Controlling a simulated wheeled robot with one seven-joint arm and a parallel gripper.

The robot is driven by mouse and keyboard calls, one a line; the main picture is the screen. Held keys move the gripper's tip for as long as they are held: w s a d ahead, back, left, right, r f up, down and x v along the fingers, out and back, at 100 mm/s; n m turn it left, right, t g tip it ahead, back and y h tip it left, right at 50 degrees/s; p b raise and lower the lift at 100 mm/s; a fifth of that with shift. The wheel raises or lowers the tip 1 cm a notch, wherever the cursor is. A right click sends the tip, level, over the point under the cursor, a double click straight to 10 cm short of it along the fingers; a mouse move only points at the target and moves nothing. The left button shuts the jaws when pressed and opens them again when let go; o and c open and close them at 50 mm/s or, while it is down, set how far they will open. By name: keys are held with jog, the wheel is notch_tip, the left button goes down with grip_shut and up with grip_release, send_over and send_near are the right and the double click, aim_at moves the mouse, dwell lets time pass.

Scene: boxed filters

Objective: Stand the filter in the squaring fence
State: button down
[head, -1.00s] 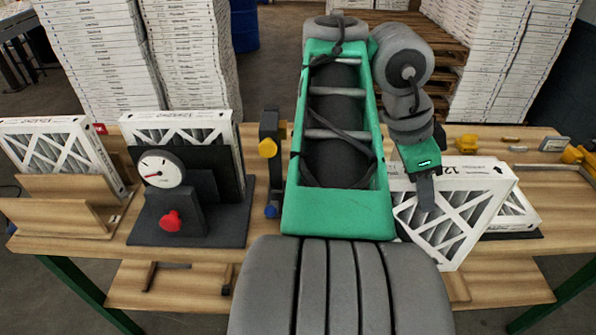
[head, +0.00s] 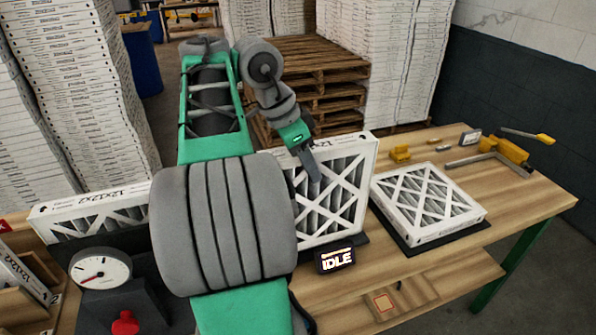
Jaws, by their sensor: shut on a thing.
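My gripper (head: 312,180) is shut on the top edge of a white-framed filter (head: 345,205) with a grey pleated face and a white lattice. The held filter is nearly upright in the middle of the head view, its left part hidden behind my arm. Its lower edge is close to a dark surface; I cannot tell whether it touches. I cannot make out for sure which fixture is the squaring fence; my arm hides much of the bench's middle.
Another filter (head: 425,200) lies flat on a dark mat at right. A small IDLE display (head: 335,258) stands before the held filter. A dial gauge (head: 100,268) with a red knob (head: 124,322) and another filter (head: 105,222) are at left. Yellow tools (head: 505,150) lie at the far right.

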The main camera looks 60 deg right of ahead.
jog(key=w+d+p, duration=0.2)
jog(key=w+d, duration=0.3)
notch_tip(320, 180, down, 7)
jog(key=b, duration=0.5)
jog(key=shift+s+a, duration=0.25)
jog(key=shift+f, duration=0.2)
jog(key=c, duration=0.8)
grip_release()
jog(key=shift+c, duration=0.2)
